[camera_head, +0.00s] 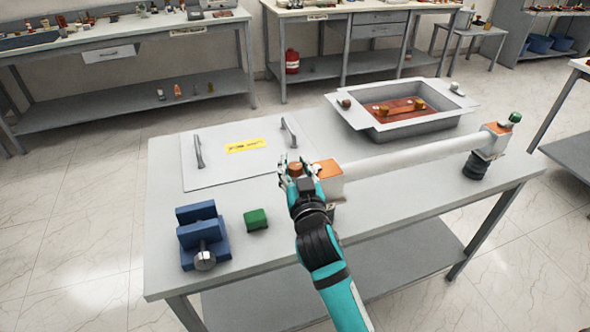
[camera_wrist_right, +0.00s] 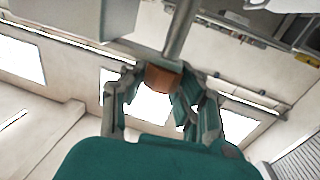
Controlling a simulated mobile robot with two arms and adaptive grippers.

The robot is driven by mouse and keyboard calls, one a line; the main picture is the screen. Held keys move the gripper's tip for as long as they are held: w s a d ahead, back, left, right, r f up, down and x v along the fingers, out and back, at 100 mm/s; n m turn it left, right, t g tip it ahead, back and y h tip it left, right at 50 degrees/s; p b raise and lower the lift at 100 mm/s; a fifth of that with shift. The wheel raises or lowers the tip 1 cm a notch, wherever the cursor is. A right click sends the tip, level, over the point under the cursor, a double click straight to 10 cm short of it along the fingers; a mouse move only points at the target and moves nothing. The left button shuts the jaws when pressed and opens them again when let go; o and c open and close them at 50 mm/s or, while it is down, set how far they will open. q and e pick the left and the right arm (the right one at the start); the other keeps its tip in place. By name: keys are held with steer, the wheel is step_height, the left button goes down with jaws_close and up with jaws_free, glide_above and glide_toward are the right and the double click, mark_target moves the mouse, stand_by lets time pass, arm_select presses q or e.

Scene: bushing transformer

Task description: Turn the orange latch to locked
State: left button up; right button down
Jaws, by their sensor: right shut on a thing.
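The orange latch (camera_head: 295,169) shows as a small orange-brown piece at the left end of a long white tube assembly above the table. My right gripper (camera_head: 293,167) comes from the front and is shut on it. In the right wrist view, the latch (camera_wrist_right: 163,77) sits between the two fingers of the gripper (camera_wrist_right: 162,95), with a grey rod running up from it. The fingers hide part of the latch, and I cannot tell its angle. An orange-topped box (camera_head: 328,171) is just right of the gripper. My left gripper is not in view.
The tube (camera_head: 415,153) runs right to another orange-topped end with a green cap (camera_head: 515,117). A grey tray (camera_head: 415,127) stands behind it. A white panel with handles (camera_head: 225,170), a blue clamp (camera_head: 203,238) and a green block (camera_head: 256,219) are on the left.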

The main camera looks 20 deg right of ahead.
stand_by(0.4)
steer(key=c, duration=0.9)
jaws_free()
steer(key=s, duration=0.5)
steer(key=s+a, duration=0.1)
steer(key=s, duration=0.1)
steer(key=shift+s, duration=0.3)
